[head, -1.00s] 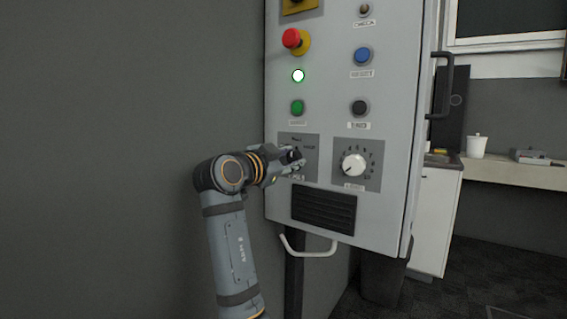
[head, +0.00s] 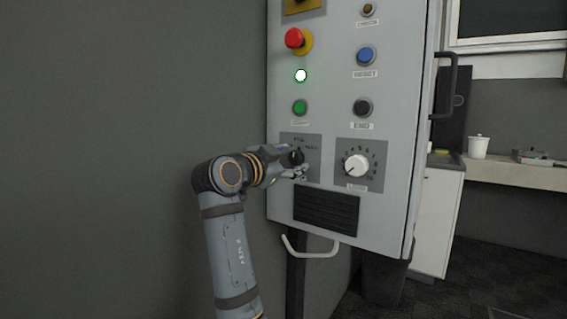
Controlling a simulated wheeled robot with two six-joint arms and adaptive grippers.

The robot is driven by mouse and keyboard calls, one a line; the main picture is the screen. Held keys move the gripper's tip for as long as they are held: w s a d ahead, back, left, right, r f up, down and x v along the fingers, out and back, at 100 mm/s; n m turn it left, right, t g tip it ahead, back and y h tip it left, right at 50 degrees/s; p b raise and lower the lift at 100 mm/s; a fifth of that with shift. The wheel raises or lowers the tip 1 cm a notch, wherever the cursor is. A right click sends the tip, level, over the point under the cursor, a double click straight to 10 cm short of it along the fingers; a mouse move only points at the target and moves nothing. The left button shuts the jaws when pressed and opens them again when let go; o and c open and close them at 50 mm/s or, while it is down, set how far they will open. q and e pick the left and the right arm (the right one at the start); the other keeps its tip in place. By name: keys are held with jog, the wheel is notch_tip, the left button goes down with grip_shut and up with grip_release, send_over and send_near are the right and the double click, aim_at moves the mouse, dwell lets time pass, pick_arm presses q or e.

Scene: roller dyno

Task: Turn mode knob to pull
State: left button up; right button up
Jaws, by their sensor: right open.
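The black mode knob (head: 296,157) sits on a grey plate on the control cabinet, left of the white dial. Small labels stand above and to the right of it; they are too blurred to read surely. My right gripper (head: 299,164) is open at the knob, with its fingers close around it. I cannot tell whether they touch it. The gripper hides the left and lower parts of the knob's plate. My left gripper is not in view.
The cabinet (head: 390,210) carries a white dial (head: 356,165), a red emergency button (head: 295,38), a lit lamp (head: 301,76), a green button (head: 300,107), a blue button (head: 366,56) and a black button (head: 362,107). A pale handle (head: 310,252) juts out below.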

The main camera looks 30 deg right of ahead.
jog(key=v, duration=0.7)
jog(key=shift+a, duration=0.1)
